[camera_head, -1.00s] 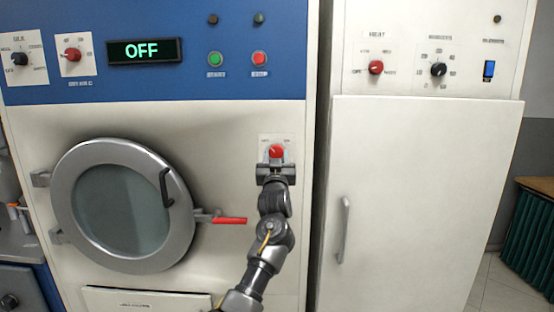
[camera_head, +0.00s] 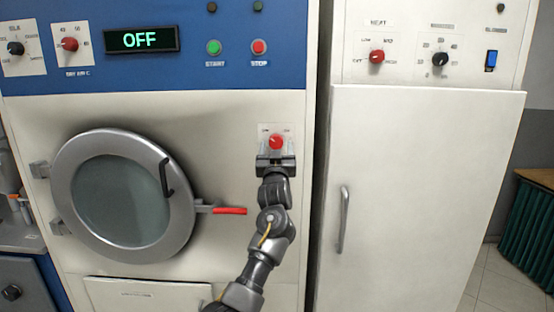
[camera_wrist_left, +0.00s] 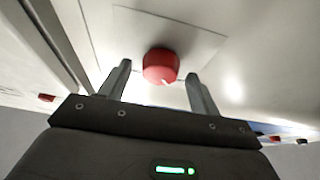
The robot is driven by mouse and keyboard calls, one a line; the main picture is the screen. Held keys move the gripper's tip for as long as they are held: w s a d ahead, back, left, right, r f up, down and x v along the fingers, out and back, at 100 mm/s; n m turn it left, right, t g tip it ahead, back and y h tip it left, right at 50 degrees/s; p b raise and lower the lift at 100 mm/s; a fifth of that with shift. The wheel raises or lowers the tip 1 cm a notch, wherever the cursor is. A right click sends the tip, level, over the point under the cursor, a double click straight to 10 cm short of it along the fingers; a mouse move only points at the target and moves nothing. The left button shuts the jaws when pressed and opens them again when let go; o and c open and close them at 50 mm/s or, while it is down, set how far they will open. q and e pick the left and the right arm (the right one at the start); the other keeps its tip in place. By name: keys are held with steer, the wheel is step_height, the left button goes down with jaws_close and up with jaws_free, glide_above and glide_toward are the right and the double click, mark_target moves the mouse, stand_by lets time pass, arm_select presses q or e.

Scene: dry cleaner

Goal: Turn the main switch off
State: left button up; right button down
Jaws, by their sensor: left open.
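The main switch is a red rotary knob (camera_head: 276,142) on a pale plate, on the white front of the machine, right of the round door. In the left wrist view the red knob (camera_wrist_left: 161,66) sits between and just beyond my two finger tips, with a small white mark on its lower edge. My left gripper (camera_head: 276,158) is open just below the knob in the head view; its fingers (camera_wrist_left: 160,80) stand apart on either side of the knob. I cannot tell whether they touch it. The display (camera_head: 141,39) reads OFF. My right gripper is not in view.
The round glass door (camera_head: 120,200) with a red-handled latch (camera_head: 230,211) is left of my arm. Above are a green start button (camera_head: 214,47) and a red stop button (camera_head: 259,47). A white cabinet door (camera_head: 420,200) with a handle stands at the right.

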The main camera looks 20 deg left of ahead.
arm_select(q)
steer(key=b+v, duration=0.2)
steer(key=v, duration=0.8)
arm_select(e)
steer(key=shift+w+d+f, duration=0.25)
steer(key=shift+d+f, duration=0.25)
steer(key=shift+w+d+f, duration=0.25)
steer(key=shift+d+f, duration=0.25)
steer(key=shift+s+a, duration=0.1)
